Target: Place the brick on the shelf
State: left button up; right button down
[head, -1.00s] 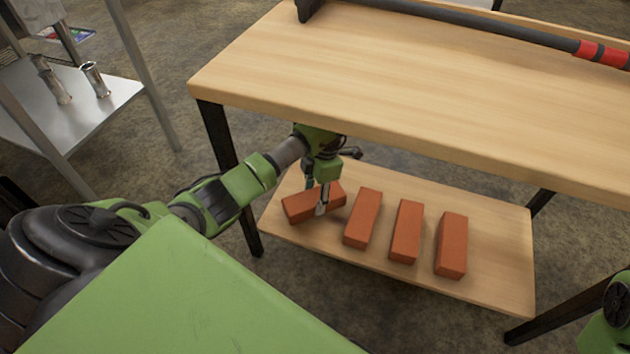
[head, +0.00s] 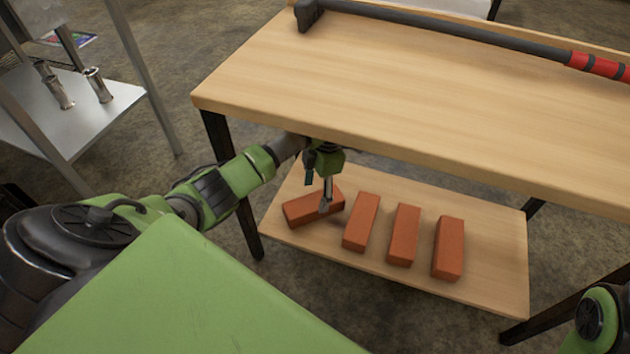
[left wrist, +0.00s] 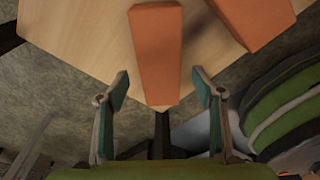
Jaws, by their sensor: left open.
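Several orange-red bricks lie on the wooden lower shelf (head: 400,277) of the table. The leftmost brick (head: 310,208) lies turned at an angle to the other three, which are a middle-left brick (head: 361,222), a middle-right brick (head: 404,235) and a right brick (head: 448,248). My left gripper (head: 325,203) is under the tabletop at the leftmost brick and partly covers it. In the left wrist view my left gripper (left wrist: 160,92) is open, with a brick (left wrist: 156,55) between and beyond its fingers. Contact cannot be told. My right gripper does not show.
The wooden tabletop (head: 400,110) hangs above the lower shelf, with a long dark-handled tool (head: 450,35) on it. Black table legs (head: 230,180) stand at the sides. A metal stand (head: 110,100) with shiny cylinders is at the left. The shelf's right end is clear.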

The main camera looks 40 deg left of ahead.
aim_at(318, 200)
pick_arm(q)
jog(key=shift+w+d+r+p, duration=0.1)
jog(key=shift+r+p, duration=0.2)
jog(key=shift+r, duration=0.6)
jog(key=shift+w+d+r+p, duration=0.1)
jog(key=shift+r+p, duration=0.2)
jog(key=shift+r, duration=0.55)
